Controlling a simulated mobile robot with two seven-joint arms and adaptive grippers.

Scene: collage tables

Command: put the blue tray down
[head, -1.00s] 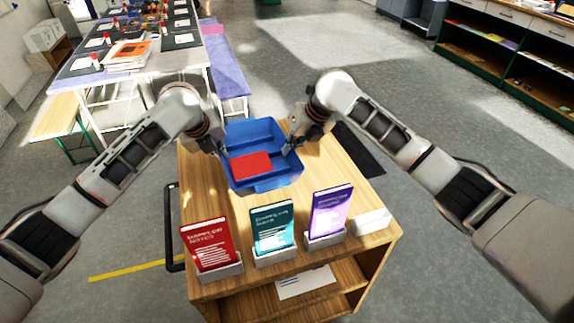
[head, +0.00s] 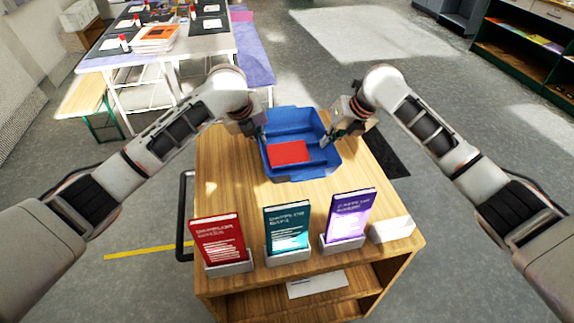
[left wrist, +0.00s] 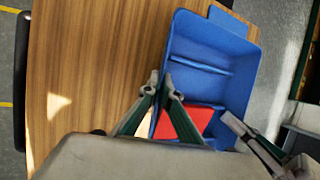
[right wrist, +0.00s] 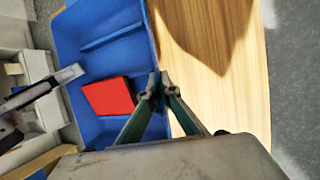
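The blue tray (head: 318,169) is level over the rear of the wooden cart top, with a flat red item (head: 288,152) inside it. I cannot tell for sure whether its underside touches the wood. My left gripper (head: 262,137) is at the tray's left wall; in the left wrist view its fingers (left wrist: 162,88) close on that wall. My right gripper (head: 328,140) is at the right wall; in the right wrist view its fingers (right wrist: 158,88) close on the rim there. The red item also shows in both wrist views.
Red (head: 217,240), teal (head: 287,228) and purple (head: 348,216) booklets stand in holders along the cart's front edge, beside a white block (head: 392,229). Bare wood (head: 225,180) lies left of the tray. A collage table (head: 190,47) stands behind at left.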

